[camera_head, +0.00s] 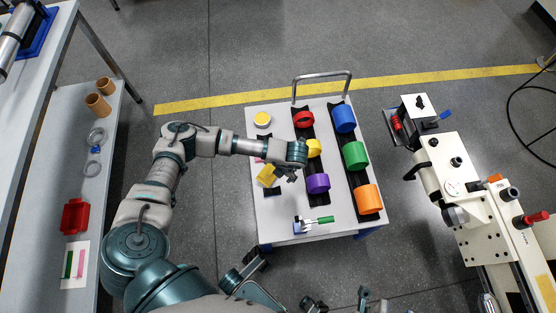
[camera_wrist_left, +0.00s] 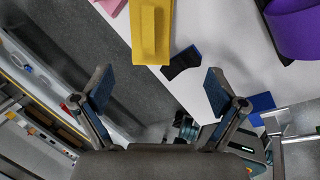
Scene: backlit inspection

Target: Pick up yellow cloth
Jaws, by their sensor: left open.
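The yellow cloth (camera_head: 267,176) lies on the left part of the white cart top, tilted in the picture. In the left wrist view the yellow cloth (camera_wrist_left: 150,35) shows at the top centre, with a raised strip along its middle; its upper end is cut off. My left gripper (camera_head: 288,174) is over the cart just right of the cloth. In the wrist view my left gripper (camera_wrist_left: 158,88) has its fingers wide apart with nothing between them, and the cloth lies beyond the fingertips.
A dark pad (camera_wrist_left: 182,62) lies close to the cloth, and a pink piece (camera_wrist_left: 110,5) beside it. A metal handle (camera_head: 322,77) rises at the cart's far edge.

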